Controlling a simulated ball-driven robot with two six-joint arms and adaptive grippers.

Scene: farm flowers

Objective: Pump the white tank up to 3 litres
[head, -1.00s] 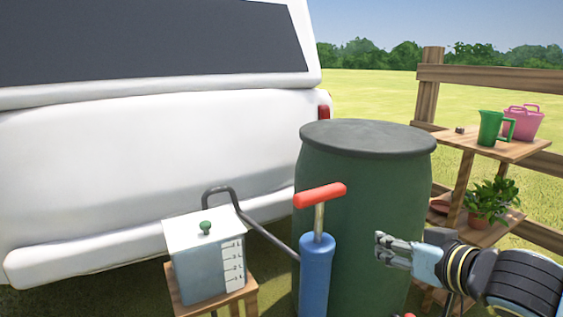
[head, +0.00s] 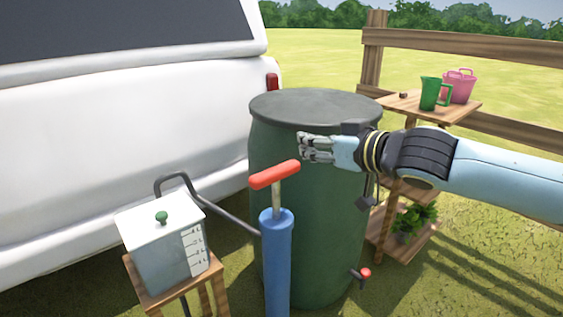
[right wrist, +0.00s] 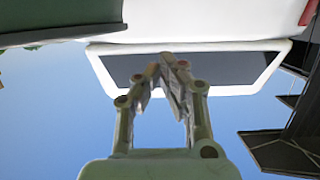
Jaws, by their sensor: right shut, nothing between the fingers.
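The white tank (head: 165,250) stands on a small wooden stool at the lower left, with a green knob on its lid and a scale on its right face. A grey hose (head: 225,214) runs from it to the blue pump (head: 277,262). The pump's red handle (head: 274,175) is up, with some bare rod showing below it. My right gripper (head: 304,148) is shut and empty, just right of and a little above the handle, apart from it. It also shows in the right wrist view (right wrist: 168,62). The left gripper is not in view.
A green barrel (head: 315,108) with a tap (head: 363,273) stands right behind the pump. A white vehicle (head: 120,130) fills the left. A wooden shelf (head: 455,112) at right holds a green jug (head: 429,93) and a pink bucket (head: 459,86). Grass lies open beyond.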

